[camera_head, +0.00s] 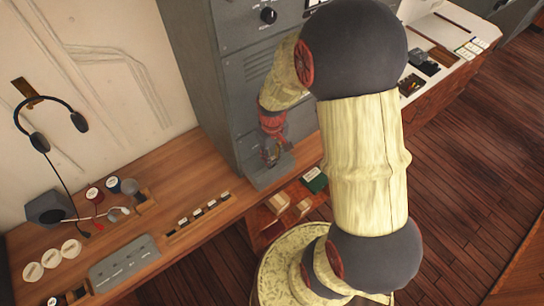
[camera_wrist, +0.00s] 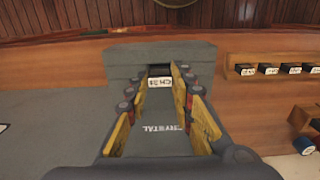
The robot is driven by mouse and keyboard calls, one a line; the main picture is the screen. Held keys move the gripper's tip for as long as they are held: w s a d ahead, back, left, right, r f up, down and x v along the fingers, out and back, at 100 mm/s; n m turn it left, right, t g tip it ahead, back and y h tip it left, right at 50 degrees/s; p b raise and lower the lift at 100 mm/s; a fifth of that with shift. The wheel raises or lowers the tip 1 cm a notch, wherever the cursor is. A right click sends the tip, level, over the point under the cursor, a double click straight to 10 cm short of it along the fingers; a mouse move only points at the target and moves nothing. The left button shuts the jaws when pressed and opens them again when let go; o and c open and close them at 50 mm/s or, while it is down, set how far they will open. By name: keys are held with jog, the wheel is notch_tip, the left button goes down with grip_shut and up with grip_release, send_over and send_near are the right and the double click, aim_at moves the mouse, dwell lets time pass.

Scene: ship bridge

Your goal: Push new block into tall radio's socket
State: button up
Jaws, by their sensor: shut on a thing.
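The tall radio (camera_head: 190,75) is the grey cabinet standing at the back of the wooden desk in the head view. My gripper (camera_head: 271,152) is low in front of it, close to its grey base ledge. In the wrist view my gripper (camera_wrist: 163,78) is shut on a small block (camera_wrist: 159,82) with a white label that seems to start with "CH 3". Beyond the block is a raised grey part (camera_wrist: 125,62) with a dark opening behind the block, which looks like the socket. Lettering reading "CRYSTAL" (camera_wrist: 160,128) shows on the grey surface between the fingers. How far the block is in is hidden.
A rack (camera_head: 197,214) of several labelled blocks lies on the desk, also at right in the wrist view (camera_wrist: 240,72). A green box (camera_head: 315,180) and tan boxes (camera_head: 280,203) sit beside the base. A headset (camera_head: 45,130) and a grey panel (camera_head: 125,262) are at left.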

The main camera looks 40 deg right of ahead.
jog(key=shift+f+b, duration=0.5)
jog(key=shift+f, duration=0.3)
dwell(2.0)
jog(key=o, duration=0.9)
jog(key=shift+o, duration=0.3)
notch_tip(320, 180, up, 12)
dwell(0.4)
dwell(0.3)
